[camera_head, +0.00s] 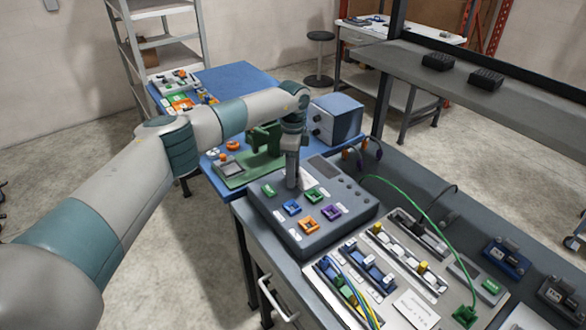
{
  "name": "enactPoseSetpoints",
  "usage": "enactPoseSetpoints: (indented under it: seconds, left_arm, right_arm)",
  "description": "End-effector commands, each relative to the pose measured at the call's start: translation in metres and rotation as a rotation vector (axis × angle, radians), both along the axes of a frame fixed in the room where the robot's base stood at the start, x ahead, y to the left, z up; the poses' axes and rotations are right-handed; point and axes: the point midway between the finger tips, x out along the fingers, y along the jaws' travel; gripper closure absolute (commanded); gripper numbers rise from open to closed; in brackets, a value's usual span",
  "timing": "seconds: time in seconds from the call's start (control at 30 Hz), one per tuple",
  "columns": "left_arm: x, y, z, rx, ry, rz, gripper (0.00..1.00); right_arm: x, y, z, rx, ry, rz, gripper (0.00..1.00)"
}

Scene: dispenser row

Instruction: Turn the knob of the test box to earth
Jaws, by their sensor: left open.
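The test box appears to be the grey sloped box (300,238) on the near workbench. Its top carries a dark display, small round buttons and several coloured square pieces in green, blue, orange and purple. My left arm comes in from the left, and my left gripper (292,180) points down at the back left part of the box's top, close to the surface. I cannot tell whether it touches. The jaws are small here and seen edge-on. I cannot make out the knob or its markings; the gripper covers that part of the top. My right gripper is out of view.
A blue box (337,118) and a green stand (264,142) are behind the test box. A tray with coloured connectors (368,270) lies in front right, with a green cable (428,215) arching over it. A dark shelf (490,95) overhangs the bench's back.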

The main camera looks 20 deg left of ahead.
Motion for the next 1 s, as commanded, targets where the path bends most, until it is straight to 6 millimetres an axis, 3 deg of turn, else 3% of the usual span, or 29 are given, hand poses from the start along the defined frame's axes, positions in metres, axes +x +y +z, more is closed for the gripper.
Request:
enactPoseSetpoints:
  seconds: [0.3, 0.5, 1.0]
  left_arm:
    - [-0.0001, 0.0003, -0.0021, 0.001, 0.000, 0.000, 0.53]
    - [-0.0001, 0.0003, -0.0019, 0.001, 0.000, 0.000, 0.94]
    - [0.0002, 0.0005, -0.0035, 0.001, -0.001, -0.077, 0.94]
  right_arm:
    - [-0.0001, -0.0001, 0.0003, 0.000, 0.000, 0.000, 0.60]
    - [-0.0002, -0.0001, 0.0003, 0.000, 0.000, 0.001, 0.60]
    - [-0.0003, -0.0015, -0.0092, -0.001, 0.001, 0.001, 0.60]
